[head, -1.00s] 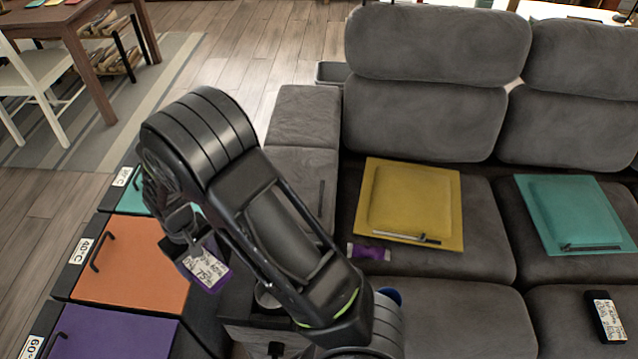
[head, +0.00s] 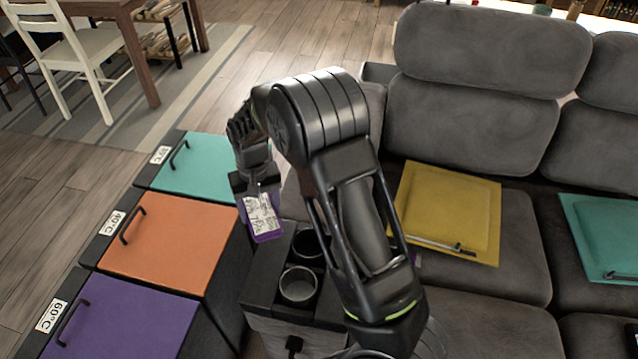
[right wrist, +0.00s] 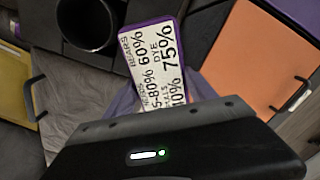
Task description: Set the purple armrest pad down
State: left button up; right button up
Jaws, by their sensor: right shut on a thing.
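The purple armrest pad (head: 264,232) is a small purple-edged block with a white printed label. My right gripper (head: 257,190) is shut on it and holds it label up, left of the sofa armrest (head: 258,294) with its two cup holders. In the right wrist view the pad (right wrist: 152,60) lies beyond the gripper body, its label facing the camera. The fingertips are mostly hidden there. I cannot tell how high the pad is above the surfaces. My left gripper is not in view.
Lidded bins stand left: teal (head: 190,170), orange (head: 165,240) and purple (head: 125,318), with handles and temperature labels. A cup holder (head: 299,286) is open and looks empty. A yellow panel (head: 450,210) and a teal panel (head: 605,235) lie on the sofa seats.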

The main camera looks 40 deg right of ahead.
pick_arm(q)
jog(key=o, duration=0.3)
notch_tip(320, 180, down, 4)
jog(key=b, duration=0.2)
jog(key=shift+b, duration=0.35)
pick_arm(e)
jog(key=d+m, duration=0.1)
jog(key=d, duration=0.2)
jog(key=w+d+r+m, duration=0.1)
jog(key=d, duration=0.2)
jog(key=d+m, duration=0.1)
jog(key=d, duration=0.1)
jog(key=shift+w+d+r, duration=0.2)
jog(key=shift+w+d, duration=0.2)
pick_arm(q)
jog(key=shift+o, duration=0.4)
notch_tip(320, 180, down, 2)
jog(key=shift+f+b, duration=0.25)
jog(key=shift+b, duration=0.9)
pick_arm(e)
jog(key=s+d+r+m, duration=0.1)
jog(key=d+r+m, duration=0.2)
jog(key=d, duration=0.6)
jog(key=shift+s+d+r+m, duration=0.3)
jog(key=shift+r+m, duration=0.1)
jog(key=shift+r, duration=0.25)
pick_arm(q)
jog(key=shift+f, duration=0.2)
pick_arm(e)
jog(key=shift+f, duration=2.55)
